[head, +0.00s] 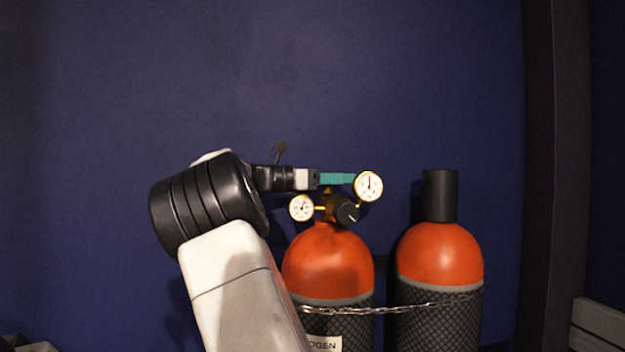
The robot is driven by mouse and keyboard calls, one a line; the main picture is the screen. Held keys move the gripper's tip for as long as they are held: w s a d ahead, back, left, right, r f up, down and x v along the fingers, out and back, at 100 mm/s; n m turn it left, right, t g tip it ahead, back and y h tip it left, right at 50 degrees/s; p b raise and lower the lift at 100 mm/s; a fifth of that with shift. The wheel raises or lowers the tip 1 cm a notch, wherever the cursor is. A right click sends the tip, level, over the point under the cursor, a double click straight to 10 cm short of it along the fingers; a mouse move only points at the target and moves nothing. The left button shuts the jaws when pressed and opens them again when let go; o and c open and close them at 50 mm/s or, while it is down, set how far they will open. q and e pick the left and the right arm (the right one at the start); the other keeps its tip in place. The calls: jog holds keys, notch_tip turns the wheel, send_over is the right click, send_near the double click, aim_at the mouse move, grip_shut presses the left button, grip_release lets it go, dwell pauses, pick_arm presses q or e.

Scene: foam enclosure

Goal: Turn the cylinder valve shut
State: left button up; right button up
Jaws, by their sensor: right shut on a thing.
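The left orange gas cylinder (328,260) stands upright with a regulator on top, which has two round white gauges and a black knob (347,213). The cylinder valve (328,191) is at the top of this cylinder, and only a small yellowish part shows below my fingers. My right gripper (345,179) reaches in from the left, with its teal fingers level across the valve top. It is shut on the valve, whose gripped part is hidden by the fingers. My left gripper is not in view.
A second orange cylinder (440,255) with a black cap (440,195) stands to the right. A chain (400,308) runs across both cylinders. The upper gauge (368,186) is close to my right fingertips. A dark post (555,150) stands at the right; the blue wall is behind.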

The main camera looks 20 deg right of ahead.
jog(key=shift+s+a+m+g+y, duration=0.1)
jog(key=shift+s+m+g+y, duration=0.15)
jog(key=shift+m+g+y, duration=0.75)
jog(key=shift+s+a+m+g+y, duration=0.2)
jog(key=shift+m+g, duration=0.95)
jog(key=shift+g, duration=0.9)
jog(key=shift+s+a+m+g+y, duration=0.1)
jog(key=shift+s+m+g+y, duration=0.2)
jog(key=shift+m+g+y, duration=0.7)
jog(key=shift+s+m+g, duration=0.1)
jog(key=shift+m+g, duration=0.45)
jog(key=shift+g, duration=0.6)
jog(key=o, duration=1.4)
jog(key=shift+c, duration=0.2)
jog(key=shift+n+t, duration=0.4)
jog(key=shift+t, duration=0.1)
